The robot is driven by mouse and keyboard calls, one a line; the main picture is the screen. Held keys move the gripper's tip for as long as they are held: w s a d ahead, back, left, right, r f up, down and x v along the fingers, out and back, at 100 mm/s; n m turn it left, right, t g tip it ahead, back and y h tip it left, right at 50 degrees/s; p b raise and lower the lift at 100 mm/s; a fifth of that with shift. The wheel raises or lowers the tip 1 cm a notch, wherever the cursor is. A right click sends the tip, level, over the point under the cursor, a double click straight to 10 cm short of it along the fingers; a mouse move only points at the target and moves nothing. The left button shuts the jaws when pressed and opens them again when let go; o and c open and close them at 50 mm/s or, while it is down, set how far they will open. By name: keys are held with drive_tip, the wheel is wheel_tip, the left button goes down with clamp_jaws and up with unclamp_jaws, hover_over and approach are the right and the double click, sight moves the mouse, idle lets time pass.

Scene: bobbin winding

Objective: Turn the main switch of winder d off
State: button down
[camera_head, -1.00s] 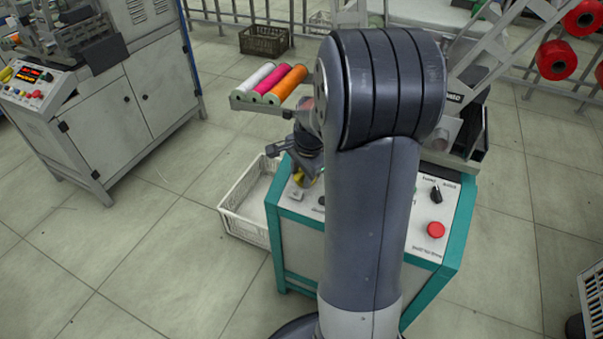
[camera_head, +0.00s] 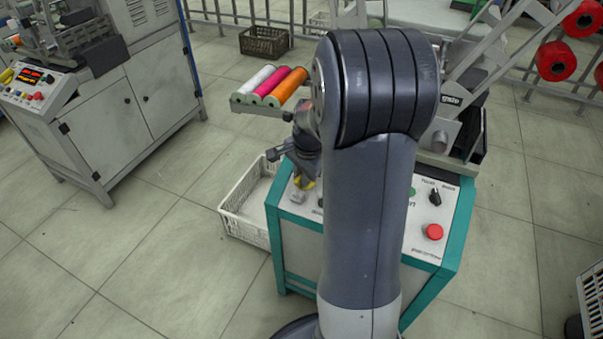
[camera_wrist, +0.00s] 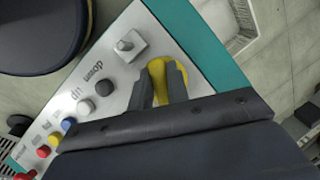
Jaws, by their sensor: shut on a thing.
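The teal-edged winder (camera_head: 300,262) stands in front of me, with a pale control panel (camera_head: 420,238) on top. My gripper (camera_head: 305,180) is low over the panel's left side, partly hidden behind my arm in the head view. In the wrist view my gripper (camera_wrist: 160,92) is shut, with a yellow part (camera_wrist: 158,72) between and behind its two dark fingers. This yellow part looks like a switch on the panel near the teal edge; its handle and position marks are hidden. A grey knob on a pale square (camera_wrist: 130,45) sits beside it, apart from the fingers.
Grey buttons (camera_wrist: 104,88) marked "down" and "UP" and small coloured buttons line the panel. A red button (camera_head: 434,232) and black selector (camera_head: 436,197) are at right. Thread spools (camera_head: 272,86) lie above. A white crate (camera_head: 240,228) stands left.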

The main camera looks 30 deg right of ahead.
drive_tip(key=n+g+p, duration=0.1)
drive_tip(key=n+p, duration=0.3)
drive_tip(key=shift+r+n+g+h, duration=0.2)
drive_tip(key=shift+n+g+h, duration=0.1)
drive_tip(key=shift+g+h, duration=0.1)
drive_tip(key=n+h+p, duration=0.1)
drive_tip(key=n, duration=0.1)
drive_tip(key=n+g+p, duration=0.1)
drive_tip(key=n, duration=0.2)
drive_tip(key=shift+s+d+f+h, duration=0.1)
drive_tip(key=shift+f+h, duration=0.05)
drive_tip(key=shift+h, duration=0.25)
drive_tip(key=shift+n, duration=0.5)
drive_tip(key=c, duration=1.4)
unclamp_jaws()
drive_tip(key=shift+o, duration=0.2)
wheel_tip(320, 180, up, 10)
drive_tip(key=a+p, duration=0.2)
drive_tip(key=shift+w+r, duration=0.25)
drive_tip(key=shift+w, duration=0.2)
